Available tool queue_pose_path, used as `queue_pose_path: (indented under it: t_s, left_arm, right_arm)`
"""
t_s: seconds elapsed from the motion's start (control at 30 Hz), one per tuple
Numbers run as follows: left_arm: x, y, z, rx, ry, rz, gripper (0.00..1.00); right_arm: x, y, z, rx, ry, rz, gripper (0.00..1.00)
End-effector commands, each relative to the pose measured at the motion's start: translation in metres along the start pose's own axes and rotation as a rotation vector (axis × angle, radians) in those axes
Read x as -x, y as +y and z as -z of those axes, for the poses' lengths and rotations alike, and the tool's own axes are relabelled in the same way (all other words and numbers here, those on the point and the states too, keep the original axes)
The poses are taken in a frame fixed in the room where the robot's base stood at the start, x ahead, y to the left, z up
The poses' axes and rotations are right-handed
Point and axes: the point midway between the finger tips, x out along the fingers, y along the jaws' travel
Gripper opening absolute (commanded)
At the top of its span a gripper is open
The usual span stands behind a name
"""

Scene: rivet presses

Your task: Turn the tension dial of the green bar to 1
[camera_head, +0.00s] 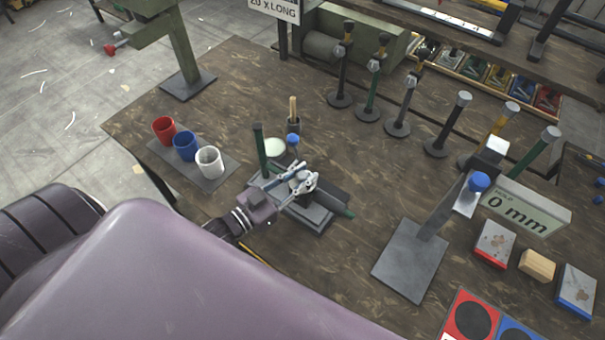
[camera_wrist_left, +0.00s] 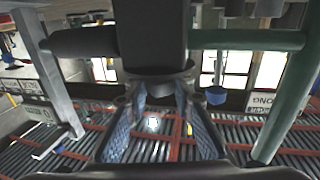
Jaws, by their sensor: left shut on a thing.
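A green upright bar (camera_head: 260,150) rises behind my left gripper in the head view. Just in front of it a dark cylinder (camera_head: 330,198) with a green end lies over a grey base plate (camera_head: 304,214). My left gripper (camera_head: 302,181) is at this device, its fingers closed around a small part largely hidden by them. In the left wrist view the fingers (camera_wrist_left: 160,118) come up to a grey round part beneath a dark block (camera_wrist_left: 153,35). A green bar (camera_wrist_left: 245,40) extends right from there. I cannot read any dial number. My right gripper is not in view.
Red (camera_head: 163,130), blue (camera_head: 185,147) and white (camera_head: 209,162) cups stand on a grey mat at left. Several upright bars on round bases stand behind. A grey press (camera_head: 420,245) and a "0 mm" display (camera_head: 524,210) are at right. Table between is clear.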

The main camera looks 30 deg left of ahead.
Motion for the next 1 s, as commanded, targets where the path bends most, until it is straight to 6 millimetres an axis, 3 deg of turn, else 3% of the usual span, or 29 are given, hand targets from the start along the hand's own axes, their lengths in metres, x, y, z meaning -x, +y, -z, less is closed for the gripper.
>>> queue_pose_path:
  t_s: [0.2, 0.23, 0.4, 0.77, 1.0]
  left_arm:
    - [0.000, 0.000, 0.000, 0.001, 0.001, -0.001, 0.00]
    - [0.000, 0.000, 0.000, 0.001, 0.001, -0.001, 0.25]
    - [0.000, 0.000, 0.000, 0.001, 0.001, -0.001, 0.41]
    - [0.007, 0.000, -0.001, 0.001, -0.002, -0.001, 0.41]
    - [0.050, 0.000, -0.002, 0.001, -0.006, 0.000, 0.41]
  right_arm:
    - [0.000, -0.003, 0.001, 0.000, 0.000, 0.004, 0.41]
    - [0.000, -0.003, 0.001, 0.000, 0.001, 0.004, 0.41]
    - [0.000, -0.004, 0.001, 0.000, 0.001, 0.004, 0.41]
    - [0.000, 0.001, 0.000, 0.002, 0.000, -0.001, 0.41]
    - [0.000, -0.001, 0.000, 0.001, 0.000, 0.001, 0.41]
